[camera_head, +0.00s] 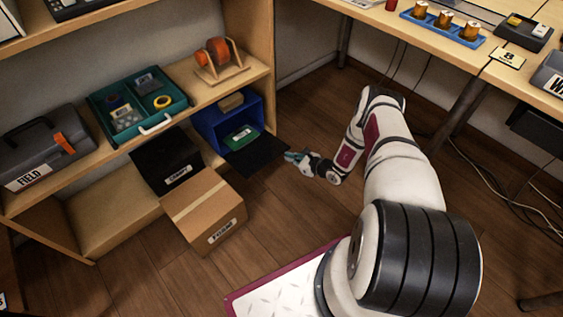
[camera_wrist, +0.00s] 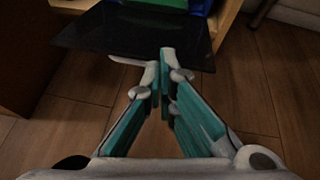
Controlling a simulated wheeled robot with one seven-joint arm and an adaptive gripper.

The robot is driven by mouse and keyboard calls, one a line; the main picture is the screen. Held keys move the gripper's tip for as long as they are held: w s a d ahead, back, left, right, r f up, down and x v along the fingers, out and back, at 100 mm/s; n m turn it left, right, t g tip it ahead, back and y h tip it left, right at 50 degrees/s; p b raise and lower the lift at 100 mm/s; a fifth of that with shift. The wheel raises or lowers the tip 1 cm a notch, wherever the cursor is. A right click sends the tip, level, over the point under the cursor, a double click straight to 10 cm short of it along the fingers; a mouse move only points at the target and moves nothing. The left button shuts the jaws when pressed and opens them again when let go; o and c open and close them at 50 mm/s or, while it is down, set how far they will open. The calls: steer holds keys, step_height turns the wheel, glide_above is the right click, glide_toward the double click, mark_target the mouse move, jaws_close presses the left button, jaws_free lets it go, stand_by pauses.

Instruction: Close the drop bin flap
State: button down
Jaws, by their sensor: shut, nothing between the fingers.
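The drop bin (camera_head: 220,118) is a blue box on the lower shelf at the right end of the shelving. Its dark flap (camera_head: 258,156) is open and lies out flat from the front of the bin. In the wrist view the flap (camera_wrist: 115,38) spans the upper middle, with a strip of blue bin (camera_wrist: 160,4) behind it. My gripper (camera_head: 291,156) is at the right edge of the flap in the head view. In the wrist view its fingertips (camera_wrist: 160,72) are together and empty, near the flap's edge. I cannot tell whether they touch it.
A green item (camera_head: 240,136) lies in the bin's mouth. A cardboard box (camera_head: 208,212) and a black box (camera_head: 166,160) stand left of the flap. A teal drawer (camera_head: 135,118) sits on the shelf above. The wooden floor (camera_head: 275,215) in front is clear.

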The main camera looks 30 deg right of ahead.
steer(key=s+f+m+h, duration=0.2)
steer(key=s+f, duration=0.2)
steer(key=f, duration=0.3)
steer(key=b+x, duration=0.5)
steer(key=x, duration=0.4)
steer(key=shift+w+d+f, duration=0.1)
steer(key=shift+w+f, duration=0.05)
steer(key=shift+f, duration=0.1)
steer(key=r, duration=0.2)
steer(key=shift+w+r, duration=0.35)
steer(key=shift+r+b, duration=0.3)
steer(key=shift+r, duration=0.45)
steer(key=shift+r, duration=0.1)
